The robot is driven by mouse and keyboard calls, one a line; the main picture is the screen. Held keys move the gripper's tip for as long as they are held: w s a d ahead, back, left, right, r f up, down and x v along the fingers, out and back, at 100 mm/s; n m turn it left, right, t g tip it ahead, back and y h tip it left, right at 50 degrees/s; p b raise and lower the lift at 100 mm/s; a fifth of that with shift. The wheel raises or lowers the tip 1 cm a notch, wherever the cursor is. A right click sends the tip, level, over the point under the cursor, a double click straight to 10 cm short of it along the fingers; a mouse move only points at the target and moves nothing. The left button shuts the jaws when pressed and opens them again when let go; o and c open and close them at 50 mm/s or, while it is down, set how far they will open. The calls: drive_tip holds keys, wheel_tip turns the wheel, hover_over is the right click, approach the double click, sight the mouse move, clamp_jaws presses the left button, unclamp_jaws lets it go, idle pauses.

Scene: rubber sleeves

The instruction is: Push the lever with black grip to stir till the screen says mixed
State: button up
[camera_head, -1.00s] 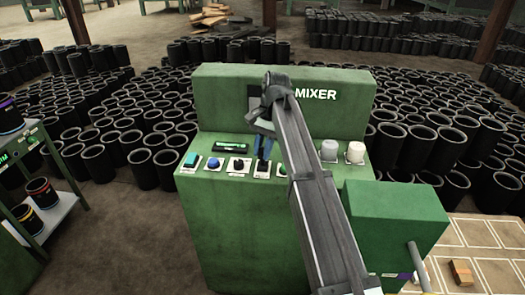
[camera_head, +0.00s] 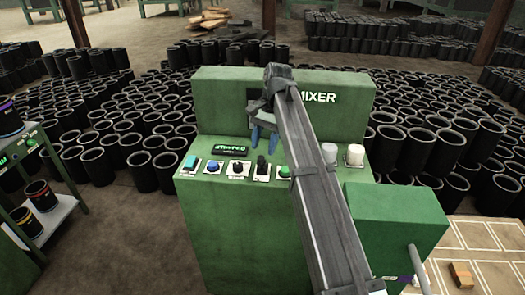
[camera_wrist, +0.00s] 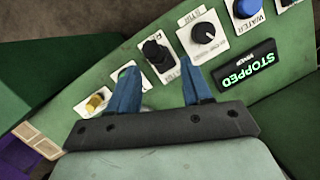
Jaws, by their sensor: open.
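The green mixer (camera_head: 230,235) carries a slanted control panel. The lever with the black grip (camera_head: 261,165) stands on the panel, right of a black knob (camera_head: 238,168); it also shows in the wrist view (camera_wrist: 157,50). The screen (camera_head: 230,147) has green text, which reads STOPPED in the wrist view (camera_wrist: 248,66). My gripper (camera_head: 263,143) is open, its blue fingers pointing down behind and above the lever. In the wrist view its fingertips (camera_wrist: 159,67) appear either side of the lever's base line; I cannot tell if they touch it.
A teal button (camera_head: 190,161), a blue button (camera_head: 212,165) and a green button (camera_head: 284,171) sit in the same row. A green box (camera_head: 395,215) is at front right. Black sleeves (camera_head: 150,165) crowd the floor around.

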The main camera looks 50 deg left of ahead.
drive_tip(key=w+a+r, duration=0.1)
drive_tip(key=w, duration=1.1)
drive_tip(key=shift+w+a+r, duration=0.2)
drive_tip(key=shift+a+r, duration=0.1)
drive_tip(key=shift+r, duration=0.1)
